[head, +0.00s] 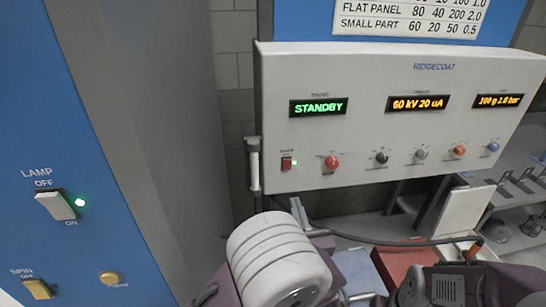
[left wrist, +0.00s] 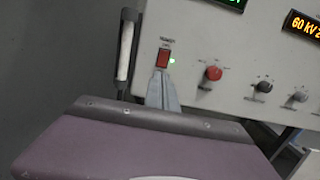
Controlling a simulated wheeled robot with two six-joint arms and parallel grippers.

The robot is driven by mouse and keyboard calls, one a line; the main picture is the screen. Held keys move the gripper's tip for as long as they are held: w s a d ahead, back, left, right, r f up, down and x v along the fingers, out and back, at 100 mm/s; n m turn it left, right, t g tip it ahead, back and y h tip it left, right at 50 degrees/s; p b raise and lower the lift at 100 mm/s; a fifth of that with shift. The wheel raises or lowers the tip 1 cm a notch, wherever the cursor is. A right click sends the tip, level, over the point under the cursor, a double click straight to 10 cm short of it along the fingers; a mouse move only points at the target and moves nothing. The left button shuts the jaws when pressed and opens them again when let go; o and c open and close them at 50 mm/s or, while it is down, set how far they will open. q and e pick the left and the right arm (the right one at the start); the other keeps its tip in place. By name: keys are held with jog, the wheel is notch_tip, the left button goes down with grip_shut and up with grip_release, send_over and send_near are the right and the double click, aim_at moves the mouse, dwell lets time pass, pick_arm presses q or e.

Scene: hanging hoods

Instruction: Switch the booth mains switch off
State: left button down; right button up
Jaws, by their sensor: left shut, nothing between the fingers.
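The small red rocker switch (head: 287,163) sits at the lower left of the white control panel (head: 380,60), with a lit green lamp (head: 295,162) beside it. Its small label is too blurred to read for certain. In the left wrist view the red switch (left wrist: 163,58) is just beyond the fingertips. My left gripper (head: 299,208) is shut and empty, with its fingers pointing up toward the panel below the switch. In the left wrist view the left gripper (left wrist: 162,80) has its tips close under the switch; I cannot tell whether they touch. My right gripper's fingers do not show.
A red knob (head: 332,162) and several other knobs are right of the switch. A pale vertical holder (head: 254,165) stands at the panel's left edge. A blue panel (head: 100,150) with a lamp switch (head: 55,205) is at the left. A red box (head: 405,262) lies below.

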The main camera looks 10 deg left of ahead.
pick_arm(q)
jog(key=p, duration=0.5)
send_near(287, 162)
jog(key=x, duration=0.6)
jog(key=shift+w+a, duration=0.15)
jog(key=shift+a, duration=0.05)
jog(key=shift+w+a, duration=0.1)
jog(key=shift+w, duration=0.15)
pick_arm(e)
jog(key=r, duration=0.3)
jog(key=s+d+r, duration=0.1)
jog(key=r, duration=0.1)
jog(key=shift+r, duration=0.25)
